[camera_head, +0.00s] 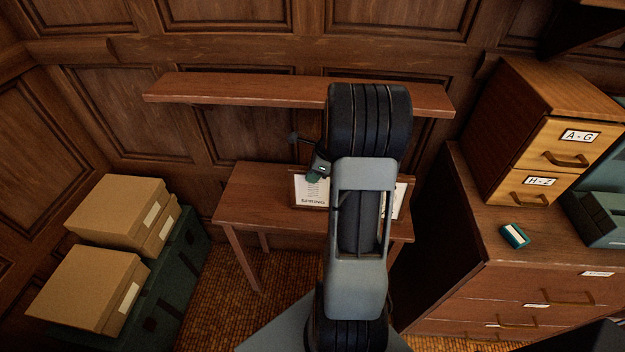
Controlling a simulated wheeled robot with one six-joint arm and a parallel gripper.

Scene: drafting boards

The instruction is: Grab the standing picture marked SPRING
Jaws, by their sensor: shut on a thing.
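The picture marked SPRING (312,203) stands upright on the small wooden table (250,200), white with a dark frame and its label along the lower edge. My gripper (314,177) is at its top edge, shut on it. The gripper covers part of the picture's upper side, and the fingers are small in this view. A second standing picture (401,200) shows partly to the right. My arm hides most of it and any label on it.
A wall shelf (240,88) runs above and behind the table. Cardboard boxes (110,210) on a green trunk (185,265) are at left. A wooden cabinet (540,270) stands close at right, with a small teal and white object (515,236) on top.

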